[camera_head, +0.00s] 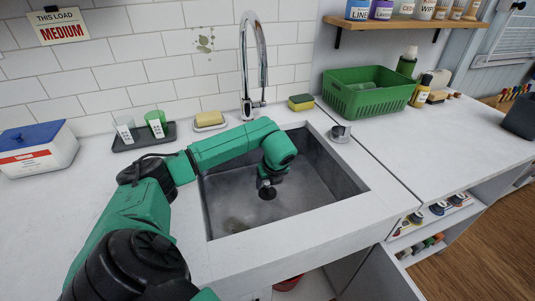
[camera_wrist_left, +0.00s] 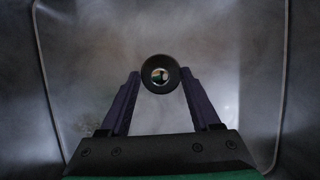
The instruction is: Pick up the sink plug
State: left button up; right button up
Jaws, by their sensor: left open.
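The sink plug (camera_wrist_left: 150,83) shows in the left wrist view as a round black ring with a small shiny centre. In the head view it is a dark disc (camera_head: 268,194) low in the grey sink basin (camera_head: 330,190). My left gripper (camera_head: 266,183) reaches down into the basin, right over the plug. In the left wrist view its two purple fingers (camera_wrist_left: 160,77) are apart, with the plug between or just beyond their tips. I cannot tell whether they touch it. My right gripper is not in view.
The basin walls surround my left gripper. The chrome faucet (camera_head: 245,60) rises behind the basin. A round metal piece (camera_head: 340,132) sits at the basin's back right corner. A yellow sponge (camera_head: 301,103), soap dish (camera_head: 209,122) and green basket (camera_head: 368,95) stand behind. The right counter's front is clear.

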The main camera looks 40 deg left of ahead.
pick_arm(q)
jog(key=shift+x, duration=1.05)
grip_shut()
jog(key=shift+r, duration=0.1)
